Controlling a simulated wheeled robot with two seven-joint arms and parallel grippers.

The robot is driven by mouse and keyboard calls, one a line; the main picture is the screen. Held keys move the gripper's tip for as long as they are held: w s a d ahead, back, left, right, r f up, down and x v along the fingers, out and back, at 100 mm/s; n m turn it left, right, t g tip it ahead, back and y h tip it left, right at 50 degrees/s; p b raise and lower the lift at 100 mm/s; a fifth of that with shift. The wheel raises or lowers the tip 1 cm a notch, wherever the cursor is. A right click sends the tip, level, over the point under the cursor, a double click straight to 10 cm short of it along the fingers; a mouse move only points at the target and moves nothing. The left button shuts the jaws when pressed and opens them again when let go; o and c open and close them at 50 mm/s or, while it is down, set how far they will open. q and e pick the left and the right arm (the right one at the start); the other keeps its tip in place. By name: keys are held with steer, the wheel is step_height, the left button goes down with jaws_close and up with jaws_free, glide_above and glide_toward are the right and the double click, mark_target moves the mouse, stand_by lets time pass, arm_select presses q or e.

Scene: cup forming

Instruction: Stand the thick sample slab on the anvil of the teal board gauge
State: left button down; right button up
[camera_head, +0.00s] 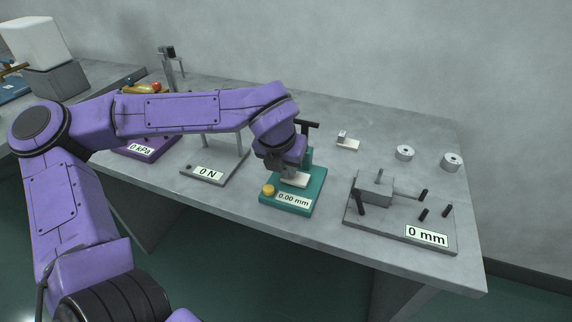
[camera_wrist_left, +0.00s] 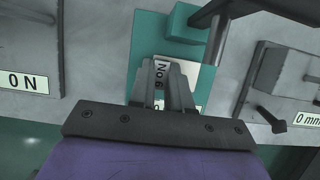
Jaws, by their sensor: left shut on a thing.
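The teal board gauge (camera_head: 308,192) stands at the middle front of the bench, with a yellow button and a display reading 0.00 mm. It also shows in the left wrist view (camera_wrist_left: 146,50), with a dark bar beside my fingers. My left gripper (camera_head: 290,174) is low over the gauge, pointing down. In the left wrist view its fingers (camera_wrist_left: 167,92) are shut on a pale slab (camera_wrist_left: 186,68) with dark lettering. The slab shows as a pale edge below the gripper (camera_head: 297,181). The fingers hide the anvil and the slab's underside, so I cannot tell whether they touch.
Left of the gauge is a grey 0 N stand (camera_head: 208,173); right is a 0 mm plate (camera_head: 400,225) with a block and black pegs. A small pale piece with a grey block (camera_head: 347,143) and two metal cylinders (camera_head: 404,153) lie behind.

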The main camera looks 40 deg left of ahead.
arm_select(q)
steer(key=shift+f, duration=0.2)
steer(key=c, duration=1.1)
jaws_free()
steer(key=shift+r, duration=0.3)
steer(key=p+v, duration=0.1)
steer(key=v, duration=1.1)
steer(key=shift+s+f, duration=0.1)
steer(key=shift+s, duration=0.05)
